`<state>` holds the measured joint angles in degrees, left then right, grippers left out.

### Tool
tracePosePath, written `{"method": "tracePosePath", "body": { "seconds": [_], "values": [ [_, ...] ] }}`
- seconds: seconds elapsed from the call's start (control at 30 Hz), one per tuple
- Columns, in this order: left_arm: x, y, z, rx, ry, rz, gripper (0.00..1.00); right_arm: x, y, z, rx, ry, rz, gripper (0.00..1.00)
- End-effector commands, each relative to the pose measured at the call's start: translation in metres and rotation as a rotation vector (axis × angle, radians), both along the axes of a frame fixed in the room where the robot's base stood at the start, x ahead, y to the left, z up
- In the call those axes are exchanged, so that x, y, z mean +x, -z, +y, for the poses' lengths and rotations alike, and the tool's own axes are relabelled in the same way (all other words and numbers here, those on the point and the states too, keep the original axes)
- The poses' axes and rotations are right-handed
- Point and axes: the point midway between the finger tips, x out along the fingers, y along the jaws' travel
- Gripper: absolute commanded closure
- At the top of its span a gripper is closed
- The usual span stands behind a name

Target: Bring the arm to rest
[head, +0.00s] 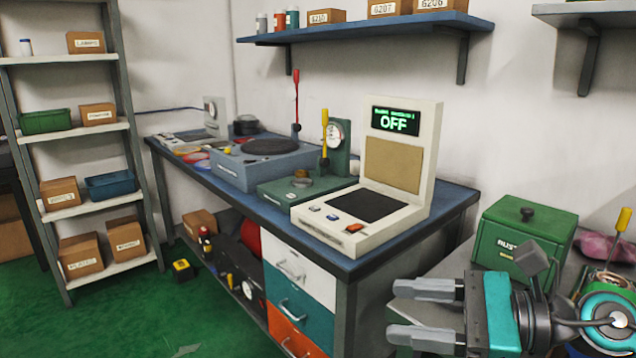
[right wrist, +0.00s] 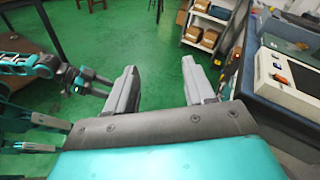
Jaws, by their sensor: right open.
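My right gripper (head: 391,311) is at the lower right of the head view, its two grey fingers pointing left and spread apart with nothing between them. In the right wrist view the same gripper (right wrist: 162,74) is open and empty above the green floor. Part of my left arm, with what looks like its gripper (right wrist: 88,82), shows at the left of that view; its jaw opening is unclear. The left arm is out of the head view.
A blue workbench (head: 460,196) carries a cream device (head: 404,213) reading OFF, a green gauge stand (head: 290,196) and a blue turntable unit (head: 255,172). A green box (head: 525,228) stands near my right gripper.

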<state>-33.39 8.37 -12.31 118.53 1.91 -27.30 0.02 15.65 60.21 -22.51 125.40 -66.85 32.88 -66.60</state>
Motion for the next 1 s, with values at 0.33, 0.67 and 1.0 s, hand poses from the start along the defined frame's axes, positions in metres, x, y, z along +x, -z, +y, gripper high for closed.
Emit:
{"method": "tracePosePath", "body": {
  "seconds": [0.33, 0.67, 1.0],
  "values": [
    [-0.004, 0.003, 0.000, -0.001, -0.001, 0.010, 0.46, 0.029, 0.094, -0.021, 1.511, 0.458, 1.381, 0.46],
    [-0.005, 0.004, 0.001, 0.004, 0.002, 0.012, 0.46, -0.061, 0.280, -0.023, -1.989, -0.699, -1.660, 0.46],
    [-0.010, -0.063, 0.014, 0.033, -0.013, 0.004, 0.46, -0.088, 0.238, -0.033, -1.909, -0.683, -1.493, 0.46]
  ]
}}
